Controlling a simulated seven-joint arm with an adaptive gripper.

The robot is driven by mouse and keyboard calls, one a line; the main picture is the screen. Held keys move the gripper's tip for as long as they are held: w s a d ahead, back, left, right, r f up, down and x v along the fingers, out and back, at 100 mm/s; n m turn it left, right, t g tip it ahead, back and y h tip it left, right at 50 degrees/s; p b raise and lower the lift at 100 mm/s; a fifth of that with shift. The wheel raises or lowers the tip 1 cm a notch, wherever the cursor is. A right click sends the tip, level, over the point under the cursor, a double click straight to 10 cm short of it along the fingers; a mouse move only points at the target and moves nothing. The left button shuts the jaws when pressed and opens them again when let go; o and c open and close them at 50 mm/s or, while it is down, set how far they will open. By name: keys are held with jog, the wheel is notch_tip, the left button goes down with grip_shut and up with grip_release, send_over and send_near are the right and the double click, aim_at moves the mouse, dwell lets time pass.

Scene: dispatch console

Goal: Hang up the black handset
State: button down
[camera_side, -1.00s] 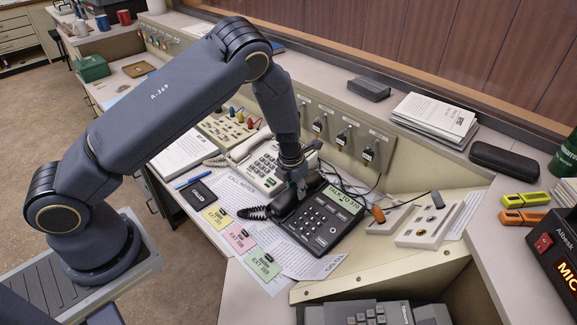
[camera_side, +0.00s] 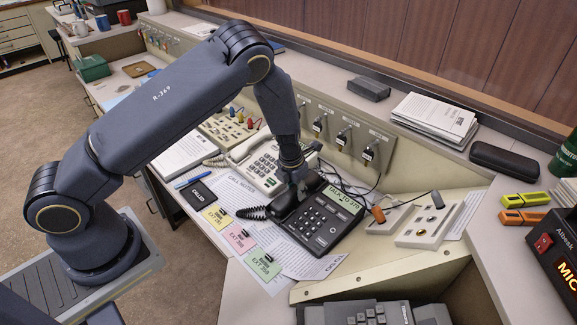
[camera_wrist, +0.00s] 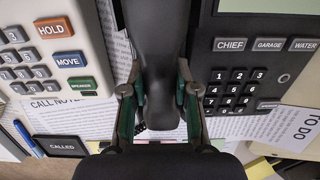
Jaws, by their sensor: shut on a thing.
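The black desk phone (camera_side: 327,220) stands on papers in the middle of the console, with a green display reading "TALK TO 370". The black handset (camera_side: 285,207) lies along the left side of this phone, with its coiled cord at the left.
A white phone (camera_side: 262,165) stands close behind and left, and its HOLD and MOVE buttons (camera_wrist: 54,27) show in the wrist view. Coloured note cards (camera_side: 240,238) lie in front.

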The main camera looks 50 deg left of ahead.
jog(key=shift+f, duration=0.25)
jog(key=shift+c, duration=1.4)
grip_release()
jog(key=shift+s+r, duration=0.25)
jog(key=shift+r, duration=1.4)
jog(key=shift+s+r, duration=0.2)
jog(key=shift+r, duration=1.6)
